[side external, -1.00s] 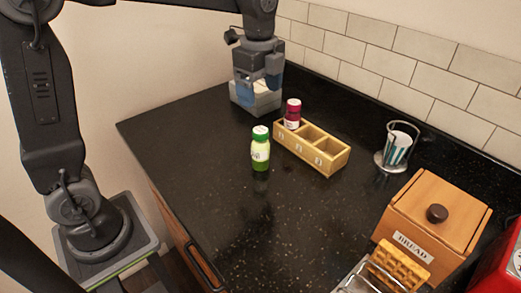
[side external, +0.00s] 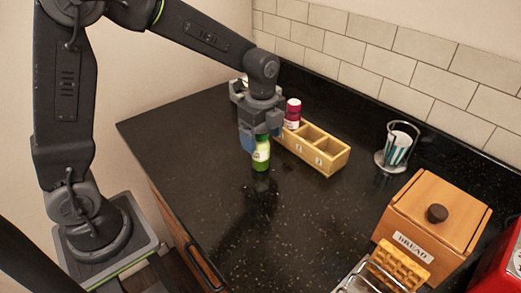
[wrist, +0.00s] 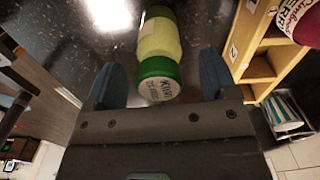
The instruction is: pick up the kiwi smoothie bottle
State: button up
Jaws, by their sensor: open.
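The kiwi smoothie bottle (side external: 261,155) stands upright on the dark counter, light green with a green cap. The gripper is open and holds nothing.
A cup holder (side external: 397,146), a bread box (side external: 431,222) and a toast rack (side external: 392,268) are farther right. The front-left counter is clear.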

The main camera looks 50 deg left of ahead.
notch_tip(320, 180, down, 2)
jog(key=shift+f, duration=0.1)
jog(key=c, duration=1.1)
jog(key=shift+o, duration=0.2)
jog(key=shift+r, duration=0.2)
notch_tip(320, 180, up, 4)
jog(key=s+a+r, duration=0.4)
jog(key=a+r, duration=0.2)
jog(key=a, duration=0.4)
jog(key=shift+s+a+r, duration=0.25)
jog(key=shift+a+r, duration=0.1)
jog(key=shift+a, duration=0.05)
